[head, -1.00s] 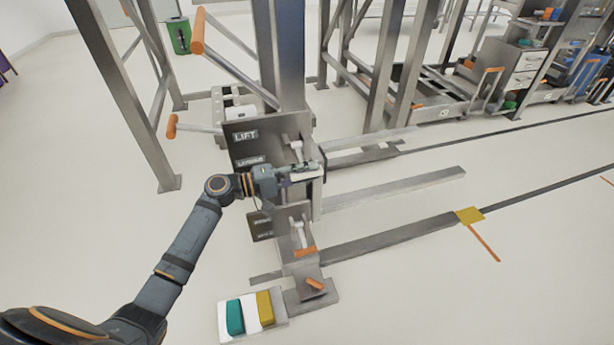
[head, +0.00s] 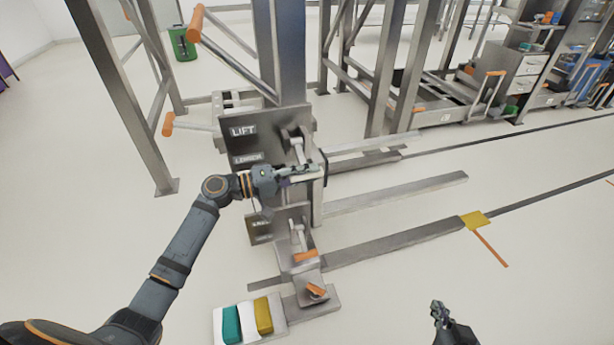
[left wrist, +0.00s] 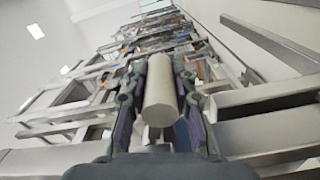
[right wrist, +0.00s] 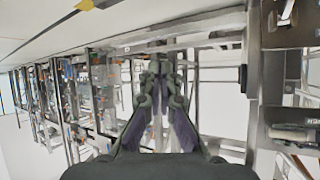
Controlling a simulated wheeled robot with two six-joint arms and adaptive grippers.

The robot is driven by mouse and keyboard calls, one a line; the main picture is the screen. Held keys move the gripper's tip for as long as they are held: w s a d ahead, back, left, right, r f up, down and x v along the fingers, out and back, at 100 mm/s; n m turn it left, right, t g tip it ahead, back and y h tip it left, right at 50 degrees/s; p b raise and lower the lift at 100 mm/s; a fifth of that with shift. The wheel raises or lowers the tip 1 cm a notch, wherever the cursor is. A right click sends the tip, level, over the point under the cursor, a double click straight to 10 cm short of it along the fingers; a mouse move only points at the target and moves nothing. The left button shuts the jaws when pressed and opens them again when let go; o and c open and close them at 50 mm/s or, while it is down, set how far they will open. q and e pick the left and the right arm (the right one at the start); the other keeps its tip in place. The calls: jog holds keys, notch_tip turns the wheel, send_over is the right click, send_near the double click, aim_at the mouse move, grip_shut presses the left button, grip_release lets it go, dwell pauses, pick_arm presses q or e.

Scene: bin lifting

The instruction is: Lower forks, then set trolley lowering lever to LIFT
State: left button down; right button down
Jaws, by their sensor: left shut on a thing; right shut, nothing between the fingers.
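The trolley's dark panel carries a LIFT label (head: 243,131) and a second label (head: 247,159) below it. My left gripper (head: 298,174) is in front of the panel, beside the second label. It is shut on a pale cylindrical lever handle, which shows clearly between the fingers in the left wrist view (left wrist: 160,92). The lever's pivot end is partly hidden in the head view. The forks, long grey bars (head: 400,194), extend to the right low over the floor. My right gripper (head: 438,308) is shut and empty at the lower right, apart from the trolley.
A lower lever with an orange end (head: 306,256) and a base with teal and yellow blocks (head: 248,319) are below the panel. Orange-tipped handles (head: 196,24) stick out at upper left. Steel posts (head: 120,90) stand behind.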

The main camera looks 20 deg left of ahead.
pick_arm(q)
jog(key=shift+w+a+f+m+b, duration=0.1)
jog(key=shift+f+m+b, duration=0.35)
jog(key=shift+b, duration=0.25)
jog(key=shift+w+a+f+m+b, duration=0.1)
jog(key=shift+w+f+m+b, duration=0.2)
jog(key=shift+b, duration=0.35)
jog(key=shift+s+r, duration=0.1)
jog(key=shift+s, duration=0.05)
pick_arm(e)
jog(key=w+r+n+t, duration=0.1)
jog(key=w+r+t, duration=0.2)
jog(key=r+t, duration=1)
jog(key=shift+d+r+y, duration=0.25)
jog(key=shift+r+y, duration=0.05)
jog(key=shift+r, duration=7.05)
pick_arm(q)
jog(key=c, duration=1.1)
grip_release()
pick_arm(e)
jog(key=shift+w, duration=0.1)
pick_arm(q)
jog(key=v, duration=1.2)
